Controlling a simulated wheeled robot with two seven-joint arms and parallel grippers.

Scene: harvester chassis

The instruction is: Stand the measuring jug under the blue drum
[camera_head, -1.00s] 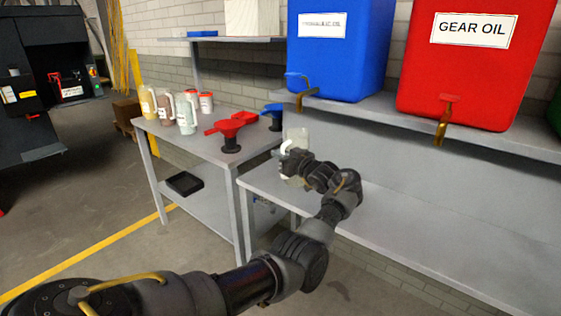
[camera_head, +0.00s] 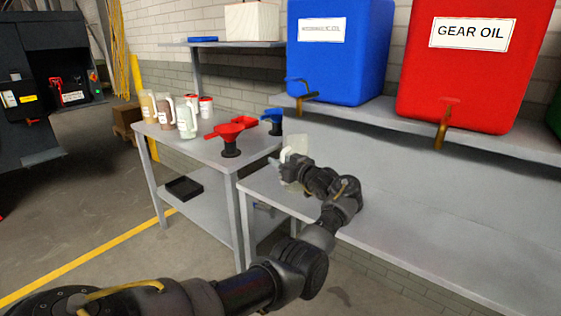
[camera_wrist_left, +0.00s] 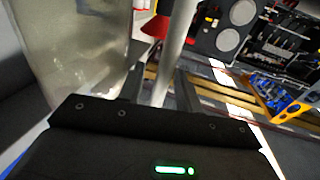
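The measuring jug (camera_head: 295,157) is pale and see-through, at the left end of the grey bench, below and slightly left of the blue drum's tap (camera_head: 307,96). My left gripper (camera_head: 282,166) is at the jug and partly covers it. In the left wrist view, the jug's clear wall (camera_wrist_left: 75,50) fills the left side, and its pale upright handle (camera_wrist_left: 175,55) passes between the fingers, which are close on either side. I cannot tell whether the jug's base touches the bench. The blue drum (camera_head: 340,60) sits on the shelf above. My right gripper is out of view.
The red gear oil drum (camera_head: 470,80) stands right of the blue one. A side table (camera_head: 205,155) holds several filled jugs (camera_head: 186,118), a red funnel (camera_head: 230,138) and a blue funnel (camera_head: 274,120). The bench (camera_head: 420,215) is clear to the right.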

